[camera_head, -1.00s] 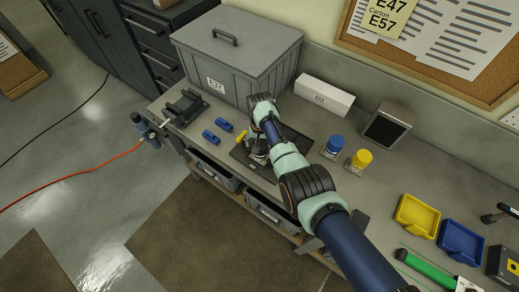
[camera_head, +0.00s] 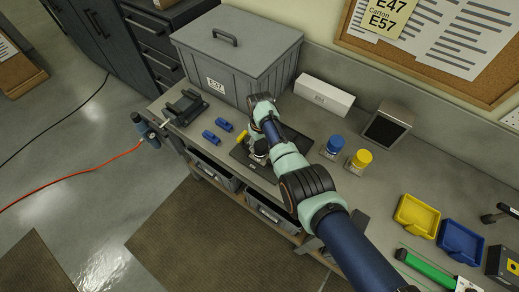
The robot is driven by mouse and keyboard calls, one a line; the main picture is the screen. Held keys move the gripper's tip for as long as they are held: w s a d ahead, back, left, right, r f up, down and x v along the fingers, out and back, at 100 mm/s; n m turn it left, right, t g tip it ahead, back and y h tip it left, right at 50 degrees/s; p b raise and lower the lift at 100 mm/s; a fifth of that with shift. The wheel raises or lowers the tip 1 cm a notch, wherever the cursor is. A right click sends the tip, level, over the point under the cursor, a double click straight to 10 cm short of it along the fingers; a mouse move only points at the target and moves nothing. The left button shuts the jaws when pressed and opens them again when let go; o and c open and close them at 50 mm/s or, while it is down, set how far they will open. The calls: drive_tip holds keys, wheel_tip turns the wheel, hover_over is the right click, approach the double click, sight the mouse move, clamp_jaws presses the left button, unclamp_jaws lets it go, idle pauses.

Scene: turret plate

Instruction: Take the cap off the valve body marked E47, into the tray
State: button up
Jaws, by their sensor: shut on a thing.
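My gripper (camera_head: 259,158) points down over a dark plate (camera_head: 262,176) on the bench. It is shut on a part that my wrist mostly hides; I cannot tell its colour or marking. A yellow piece (camera_head: 240,140) shows just left of the gripper, at the plate's edge. To the right, apart from the gripper, stand a blue-capped valve body (camera_head: 333,147) and a yellow-capped valve body (camera_head: 359,161). Their small labels are too small to read. A yellow tray (camera_head: 416,216) and a blue tray (camera_head: 460,242) lie further right; both look empty.
A large grey lidded box (camera_head: 237,60) marked E37 stands behind. Two blue pieces (camera_head: 217,130) and a black holder (camera_head: 185,107) lie left. A white box (camera_head: 324,96) and a dark-screened unit (camera_head: 387,129) stand at the back. The bench between valve bodies and trays looks clear.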

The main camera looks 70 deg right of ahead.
sight(260, 143)
drive_tip(key=n, duration=0.4)
drive_tip(key=shift+r+p, duration=2.65)
drive_tip(key=shift+r, duration=0.15)
drive_tip(key=shift+f, duration=0.1)
